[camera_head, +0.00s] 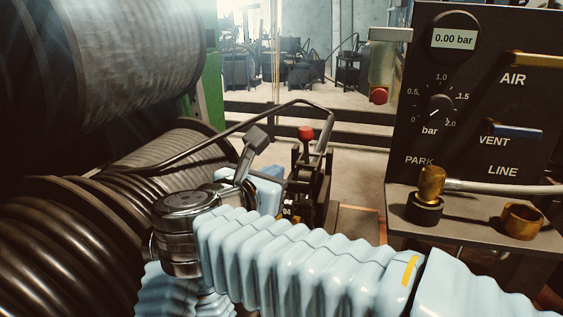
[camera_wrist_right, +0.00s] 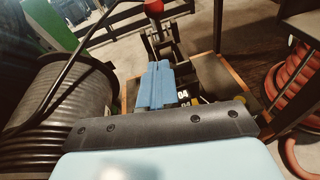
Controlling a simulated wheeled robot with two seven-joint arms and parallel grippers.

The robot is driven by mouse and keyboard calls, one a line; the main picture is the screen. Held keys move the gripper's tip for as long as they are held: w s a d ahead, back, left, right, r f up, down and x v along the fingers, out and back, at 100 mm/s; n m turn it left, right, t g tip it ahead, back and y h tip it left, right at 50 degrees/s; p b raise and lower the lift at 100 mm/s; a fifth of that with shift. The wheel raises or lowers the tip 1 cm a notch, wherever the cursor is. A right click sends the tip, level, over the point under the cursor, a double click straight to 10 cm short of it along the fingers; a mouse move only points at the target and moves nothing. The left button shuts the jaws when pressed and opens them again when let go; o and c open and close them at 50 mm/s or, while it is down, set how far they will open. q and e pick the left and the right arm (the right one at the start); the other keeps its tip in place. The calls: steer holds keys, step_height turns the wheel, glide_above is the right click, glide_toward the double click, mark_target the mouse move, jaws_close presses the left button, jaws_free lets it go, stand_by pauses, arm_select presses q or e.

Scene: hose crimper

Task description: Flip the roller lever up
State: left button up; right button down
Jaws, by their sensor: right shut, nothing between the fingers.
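The red-knobbed lever (camera_head: 305,133), which looks like the roller lever, stands up from a dark metal mechanism (camera_head: 318,180) in the middle of the head view. In the right wrist view the red knob (camera_wrist_right: 153,7) is at the top edge, above the black mechanism (camera_wrist_right: 163,42). My right gripper (camera_head: 268,176) is partly hidden behind its own wrist in the head view. Its blue fingers (camera_wrist_right: 155,84) are shut and empty in the wrist view, pointing at the mechanism. They appear just short of it; I cannot tell whether they touch. My left gripper is not in view.
Large hose reels (camera_head: 60,235) fill the left side. A control panel (camera_head: 470,95) with a shelf (camera_head: 470,218) stands at right. Red hose (camera_wrist_right: 290,80) hangs at the wrist view's right. Open floor (camera_head: 357,160) lies behind the mechanism.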

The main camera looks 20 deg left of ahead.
steer(key=p, duration=0.2)
glide_toward(304, 142)
steer(key=w+f, duration=0.1)
steer(key=f, duration=0.1)
steer(key=w+f, duration=0.1)
steer(key=w, duration=0.1)
steer(key=shift+f, duration=0.4)
steer(key=shift+w+d+r+p, duration=0.15)
steer(key=shift+w+r+p, duration=0.15)
steer(key=shift+w+r, duration=0.35)
steer(key=shift+w+d+r+p, duration=0.15)
steer(key=shift+w+r+p, duration=0.2)
steer(key=shift+w, duration=0.5)
steer(key=shift+r, duration=0.2)
